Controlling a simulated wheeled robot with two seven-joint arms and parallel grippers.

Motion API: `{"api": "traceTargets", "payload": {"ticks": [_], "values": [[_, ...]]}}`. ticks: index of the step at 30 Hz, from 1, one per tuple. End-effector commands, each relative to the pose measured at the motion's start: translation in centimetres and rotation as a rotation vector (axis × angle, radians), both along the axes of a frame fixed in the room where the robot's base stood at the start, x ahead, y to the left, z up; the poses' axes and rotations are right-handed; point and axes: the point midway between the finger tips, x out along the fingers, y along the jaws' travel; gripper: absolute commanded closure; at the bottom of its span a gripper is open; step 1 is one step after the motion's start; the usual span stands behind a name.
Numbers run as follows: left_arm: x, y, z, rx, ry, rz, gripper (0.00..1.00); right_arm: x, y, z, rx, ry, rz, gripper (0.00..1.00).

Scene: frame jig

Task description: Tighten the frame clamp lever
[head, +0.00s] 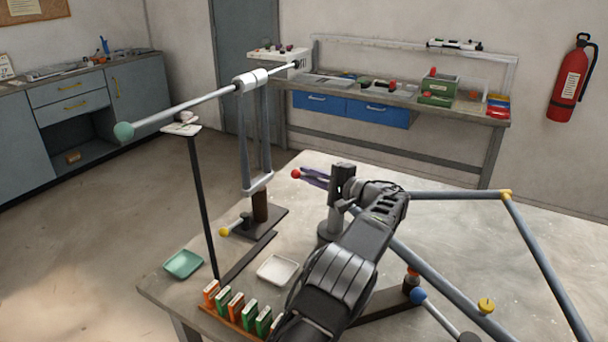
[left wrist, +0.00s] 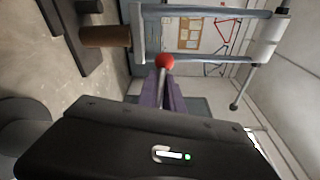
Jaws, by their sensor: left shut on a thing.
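A lever with a red ball knob (head: 296,174) sticks out at the clamp post (head: 331,225) near the table's back edge. My left gripper (head: 311,177) has its purple fingers shut on this lever just behind the knob. In the left wrist view, the red knob (left wrist: 165,61) stands beyond the fingertips, with the thin silver lever shaft (left wrist: 161,80) between the purple fingers. My wrist and arm hide the lever's pivot. Blue-grey frame tubes (head: 455,196) with a yellow joint run to the right of the post. My right gripper is not in view.
A tall stand carries a long rod with a teal ball (head: 123,131) left of my gripper. A yellow-knobbed lever (head: 224,231), a white tray (head: 278,270), a green tray (head: 183,264) and a row of coloured blocks (head: 236,305) are at the table's left.

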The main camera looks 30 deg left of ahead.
Motion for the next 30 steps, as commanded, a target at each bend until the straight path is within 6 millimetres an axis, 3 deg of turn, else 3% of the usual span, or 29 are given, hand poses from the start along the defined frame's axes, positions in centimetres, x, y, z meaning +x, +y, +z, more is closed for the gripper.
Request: {"api": "traceTargets", "payload": {"ticks": [16,17,23,30], "values": [[-0.46,-0.47,-0.3,-0.005,0.002,0.042,1.0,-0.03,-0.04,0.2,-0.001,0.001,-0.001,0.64],[-0.46,-0.47,-0.3,-0.005,0.002,0.042,0.87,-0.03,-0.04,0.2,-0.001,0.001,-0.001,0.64],[-0.45,-0.45,-0.19,-0.003,0.001,0.041,0.7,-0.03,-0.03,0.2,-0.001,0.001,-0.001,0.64],[-0.43,-0.43,-0.09,-0.001,-0.001,0.04,0.68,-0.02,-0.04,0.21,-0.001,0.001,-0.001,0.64]]}}
